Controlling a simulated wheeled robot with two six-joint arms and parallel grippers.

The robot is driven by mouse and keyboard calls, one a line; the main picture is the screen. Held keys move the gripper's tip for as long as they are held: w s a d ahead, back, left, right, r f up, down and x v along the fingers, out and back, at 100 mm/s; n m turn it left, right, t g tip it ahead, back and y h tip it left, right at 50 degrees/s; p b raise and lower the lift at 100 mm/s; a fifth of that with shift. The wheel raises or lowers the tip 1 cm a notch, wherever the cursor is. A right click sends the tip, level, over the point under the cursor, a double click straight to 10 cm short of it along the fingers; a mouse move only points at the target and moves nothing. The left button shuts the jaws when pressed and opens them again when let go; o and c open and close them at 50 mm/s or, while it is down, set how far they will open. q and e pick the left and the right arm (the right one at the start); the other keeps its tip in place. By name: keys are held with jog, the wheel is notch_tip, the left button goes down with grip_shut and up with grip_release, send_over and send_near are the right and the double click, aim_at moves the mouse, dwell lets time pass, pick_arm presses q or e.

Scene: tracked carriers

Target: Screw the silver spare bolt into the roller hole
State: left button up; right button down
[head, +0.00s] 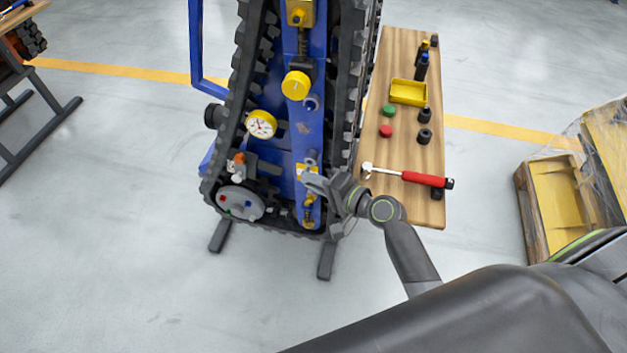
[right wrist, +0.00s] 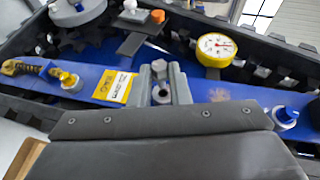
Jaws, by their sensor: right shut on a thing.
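A tracked carrier with a blue frame (head: 302,130) stands upright in the middle of the head view. My right gripper (head: 313,183) is at its lower part, beside a yellow label. In the right wrist view the fingers (right wrist: 161,84) are shut on a small silver piece, which looks like the spare bolt (right wrist: 159,68), in front of the blue beam. The roller hole is not clearly seen; the fingers cover that spot. I cannot tell whether the bolt is in a hole. My left gripper is not in view.
A wooden bench (head: 405,205) to the right bears a red-handled ratchet (head: 420,179), a yellow tray (head: 408,92), green and red caps, bottles and black sockets.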

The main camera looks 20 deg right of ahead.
jog(key=shift+w+d+b, duration=0.3)
jog(key=shift+w+d, duration=0.25)
jog(key=shift+w, duration=0.3)
jog(key=shift+w+d+b, duration=0.25)
jog(key=shift+w+d, duration=0.3)
jog(key=shift+w, duration=0.25)
jog(key=c, duration=1.3)
grip_release()
jog(key=shift+s, duration=0.1)
jog(key=shift+b+v, duration=1.6)
jog(key=shift+v, duration=7.05)
